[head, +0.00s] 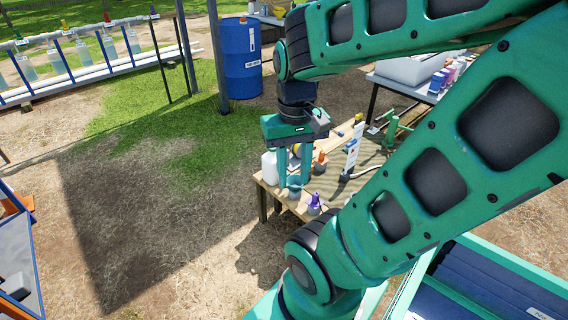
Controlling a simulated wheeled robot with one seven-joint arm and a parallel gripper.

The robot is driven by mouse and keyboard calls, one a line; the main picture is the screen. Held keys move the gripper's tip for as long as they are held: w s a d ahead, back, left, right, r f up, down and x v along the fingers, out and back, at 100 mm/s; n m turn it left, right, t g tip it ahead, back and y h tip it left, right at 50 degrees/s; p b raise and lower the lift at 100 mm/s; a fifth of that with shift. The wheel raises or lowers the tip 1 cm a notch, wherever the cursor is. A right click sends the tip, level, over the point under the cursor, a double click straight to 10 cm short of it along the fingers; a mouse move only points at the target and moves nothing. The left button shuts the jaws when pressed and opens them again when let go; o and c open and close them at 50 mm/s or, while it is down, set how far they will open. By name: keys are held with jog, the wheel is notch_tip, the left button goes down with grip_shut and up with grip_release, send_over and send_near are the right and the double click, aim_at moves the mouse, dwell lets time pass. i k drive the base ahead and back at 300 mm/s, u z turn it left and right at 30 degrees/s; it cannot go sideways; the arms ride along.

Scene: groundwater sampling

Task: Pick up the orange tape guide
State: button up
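My gripper (293,180) points down over the left end of a wooden table (262,184). Its two teal fingers are spread apart, and I see nothing clearly held between them. A small orange item (320,156) shows just right of the fingers, on a bottle-like grey body. I cannot tell whether it is the orange tape guide. A yellowish round item is partly hidden behind the fingers. My arm hides much of the table's right side.
A white jug (269,167) stands left of the fingers and a purple-topped bottle (315,203) to their right front. A white upright board (352,150) stands farther right. A blue barrel (240,60) is behind. Open ground lies to the left.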

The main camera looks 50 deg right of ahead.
aim_at(321, 159)
jog(key=u, duration=0.65)
jog(key=i, duration=2.3)
jog(key=z, duration=3.45)
jog(key=i, duration=0.7)
jog(key=z, duration=0.1)
